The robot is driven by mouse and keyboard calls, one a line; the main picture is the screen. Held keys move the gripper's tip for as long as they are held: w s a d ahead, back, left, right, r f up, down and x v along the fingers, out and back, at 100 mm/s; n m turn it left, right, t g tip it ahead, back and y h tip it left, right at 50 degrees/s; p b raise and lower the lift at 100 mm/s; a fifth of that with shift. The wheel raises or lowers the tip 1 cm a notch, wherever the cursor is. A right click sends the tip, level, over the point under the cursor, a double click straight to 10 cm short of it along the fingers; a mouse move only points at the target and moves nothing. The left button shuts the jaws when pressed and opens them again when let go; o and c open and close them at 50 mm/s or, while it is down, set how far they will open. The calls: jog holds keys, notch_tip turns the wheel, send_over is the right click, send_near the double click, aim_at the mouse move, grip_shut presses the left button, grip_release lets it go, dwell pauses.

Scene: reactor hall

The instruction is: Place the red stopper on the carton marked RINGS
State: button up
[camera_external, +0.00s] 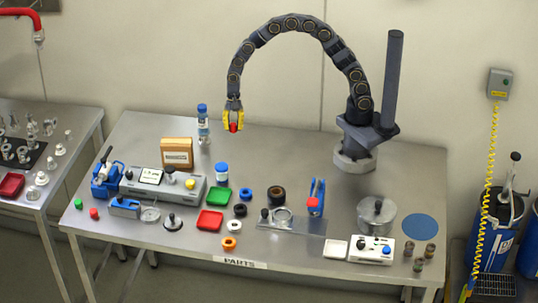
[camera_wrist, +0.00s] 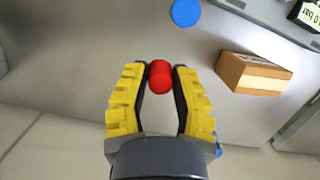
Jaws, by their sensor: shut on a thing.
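My gripper (camera_external: 233,121) is shut on a red stopper (camera_external: 233,127) and holds it in the air above the back of the table. In the wrist view the red stopper (camera_wrist: 160,79) sits between the yellow fingertips of my gripper (camera_wrist: 161,72). A brown carton (camera_external: 177,153) stands on the table, to the left of my gripper and lower in the external view. It also shows in the wrist view (camera_wrist: 250,75), right of the fingers and apart from them. Its pale front label is too small to read. Its top looks bare.
A blue-capped bottle (camera_external: 203,127) stands between the carton and my gripper in the external view. A blue-lidded jar (camera_external: 222,174) and a grey instrument (camera_external: 160,182) stand in front. Another small red piece (camera_external: 94,213) lies at the table's left.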

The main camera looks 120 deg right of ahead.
jog(key=w+d+r+m+t+h, duration=0.1)
jog(key=w+d+r+m, duration=0.2)
jog(key=d+r+m, duration=0.35)
send_over(175, 142)
jog(key=s, duration=0.1)
jog(key=shift+m, duration=0.25)
jog(key=shift+d+f, duration=0.15)
jog(key=shift+f, duration=4.65)
jog(key=shift+w+f, duration=0.1)
jog(key=shift+f, duration=0.1)
jog(key=shift+w+f, duration=0.1)
jog(key=shift+f, duration=0.1)
jog(key=shift+s+x, duration=0.15)
jog(key=shift+x, duration=0.55)
jog(key=shift+s+x, duration=0.15)
jog(key=shift+x, duration=0.55)
jog(key=shift+f, duration=0.15)
jog(key=o, duration=0.7)
jog(key=shift+d, duration=0.1)
